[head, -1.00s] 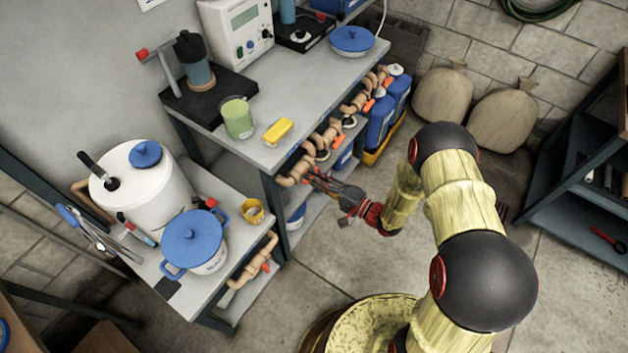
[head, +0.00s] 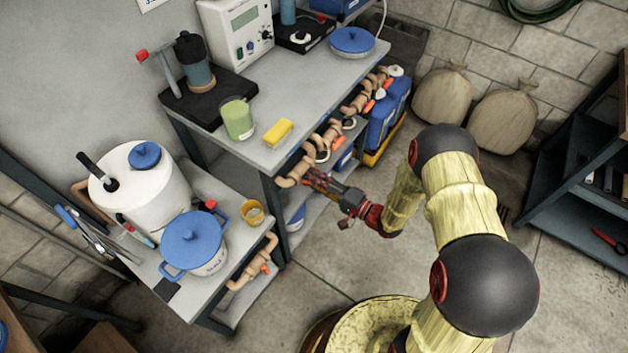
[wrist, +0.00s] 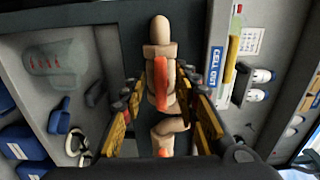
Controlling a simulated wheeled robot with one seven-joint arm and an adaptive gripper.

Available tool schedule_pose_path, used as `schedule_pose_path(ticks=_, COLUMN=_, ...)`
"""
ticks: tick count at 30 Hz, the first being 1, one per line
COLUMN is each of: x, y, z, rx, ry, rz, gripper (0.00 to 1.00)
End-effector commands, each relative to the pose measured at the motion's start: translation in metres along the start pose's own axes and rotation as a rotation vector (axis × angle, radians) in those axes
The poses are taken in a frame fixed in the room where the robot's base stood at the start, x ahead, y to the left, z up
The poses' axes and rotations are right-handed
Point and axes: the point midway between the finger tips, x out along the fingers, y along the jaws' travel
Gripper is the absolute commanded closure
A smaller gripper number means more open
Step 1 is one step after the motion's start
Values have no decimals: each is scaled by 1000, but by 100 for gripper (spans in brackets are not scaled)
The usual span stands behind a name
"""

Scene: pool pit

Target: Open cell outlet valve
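The cell outlet valve shows in the wrist view as an orange lever handle (wrist: 162,82) on a tan pipe (wrist: 161,50). The handle lies roughly along the pipe. My gripper (wrist: 157,88) is open, with one yellow-padded finger on each side of the handle and pipe. I see gaps beside the handle, so it is not clamped. In the head view my gripper (head: 312,181) is at the pipework under the bench edge, and it partly hides this valve.
More tan pipes with orange handles (head: 333,133) run along the bench front. The grey bench top (head: 305,110) overhangs close to my gripper. A lower table (head: 205,290) with a blue-lidded pot (head: 193,240) stands to the left. Open floor (head: 330,260) lies in front.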

Motion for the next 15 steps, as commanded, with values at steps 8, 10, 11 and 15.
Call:
schedule_pose_path(ticks=8, x=-4, y=0, z=-1, rx=0, ry=2, rz=-1, gripper=70)
schedule_pose_path(ticks=10, x=-10, y=0, z=-1, rx=0, ry=3, rz=0, gripper=70)
schedule_pose_path(ticks=11, x=-14, y=0, z=-1, rx=0, ry=3, rz=0, gripper=70)
schedule_pose_path(ticks=15, x=-38, y=-1, z=-3, rx=-1, ry=6, rz=-1, gripper=70)
